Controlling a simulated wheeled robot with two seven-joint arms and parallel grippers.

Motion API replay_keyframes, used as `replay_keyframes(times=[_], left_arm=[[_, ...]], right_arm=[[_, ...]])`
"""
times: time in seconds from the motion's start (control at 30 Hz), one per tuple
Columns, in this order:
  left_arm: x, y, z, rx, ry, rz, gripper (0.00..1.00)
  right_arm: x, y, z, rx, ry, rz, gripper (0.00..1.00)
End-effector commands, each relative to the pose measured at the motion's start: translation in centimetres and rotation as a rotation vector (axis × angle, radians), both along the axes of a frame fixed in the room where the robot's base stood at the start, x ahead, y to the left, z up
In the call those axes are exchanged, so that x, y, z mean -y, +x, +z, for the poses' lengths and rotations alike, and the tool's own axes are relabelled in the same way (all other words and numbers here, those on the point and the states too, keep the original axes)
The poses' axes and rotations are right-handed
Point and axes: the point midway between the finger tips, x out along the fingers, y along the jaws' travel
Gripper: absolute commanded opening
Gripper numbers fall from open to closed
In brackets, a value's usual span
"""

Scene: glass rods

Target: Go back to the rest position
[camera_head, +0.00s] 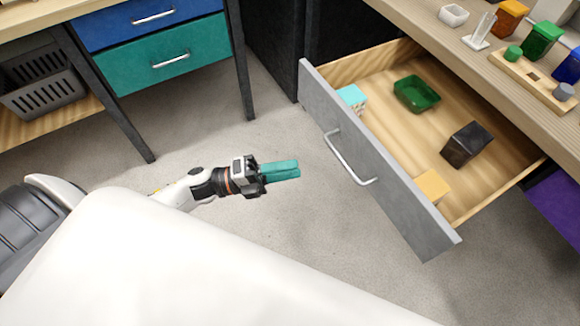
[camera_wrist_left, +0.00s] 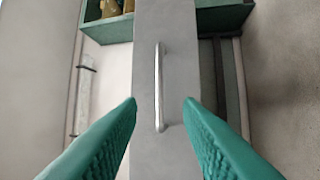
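My left gripper (camera_head: 296,170) has teal fingers and hangs over the grey floor, left of the open drawer. In the left wrist view the two fingertips (camera_wrist_left: 160,102) are wide apart with nothing between them. The grey drawer front (camera_head: 385,175) carries a silver bar handle (camera_head: 349,160), which stands clear of my fingers. The handle also shows in the left wrist view (camera_wrist_left: 158,85), beyond the fingertips. My right gripper is in neither view.
The pulled-out drawer holds a green tray (camera_head: 417,93), a dark box (camera_head: 466,144), a tan block (camera_head: 432,186) and a light blue item (camera_head: 352,98). A wooden counter (camera_head: 440,42) with small containers stands at upper right. Blue (camera_head: 145,18) and teal (camera_head: 165,58) drawers are at upper left. Floor around my gripper is clear.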

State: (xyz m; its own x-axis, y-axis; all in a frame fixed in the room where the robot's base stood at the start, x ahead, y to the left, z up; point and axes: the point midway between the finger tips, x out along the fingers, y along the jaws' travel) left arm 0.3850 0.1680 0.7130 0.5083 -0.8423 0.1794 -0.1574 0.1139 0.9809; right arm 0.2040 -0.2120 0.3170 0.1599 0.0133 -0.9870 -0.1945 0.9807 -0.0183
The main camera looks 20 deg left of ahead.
Motion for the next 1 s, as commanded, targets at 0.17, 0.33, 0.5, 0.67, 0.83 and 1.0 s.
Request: replay_keyframes(times=[0.17, 0.33, 0.5, 0.67, 0.83, 1.0], left_arm=[[0.0, 0.0, 0.0, 0.0, 0.0, 0.0, 0.33], [0.0, 0.1, -0.1, -0.008, -0.002, 0.007, 0.33], [-1.7, 2.6, -3.8, -0.205, -0.064, 0.192, 0.33], [-5.9, 4.5, -13.8, -0.657, -0.218, 0.577, 0.33], [-8.5, 0.1, -25.6, -1.157, -0.388, 0.962, 0.33], [-8.1, -6.7, -33.3, -1.525, -0.493, 1.239, 0.33]], right_arm=[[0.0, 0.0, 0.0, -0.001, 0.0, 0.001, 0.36], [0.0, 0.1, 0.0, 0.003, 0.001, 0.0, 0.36], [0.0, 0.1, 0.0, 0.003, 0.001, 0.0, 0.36], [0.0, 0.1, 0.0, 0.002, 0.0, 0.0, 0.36], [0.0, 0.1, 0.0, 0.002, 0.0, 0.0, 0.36], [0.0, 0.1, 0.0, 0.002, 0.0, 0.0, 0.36]])
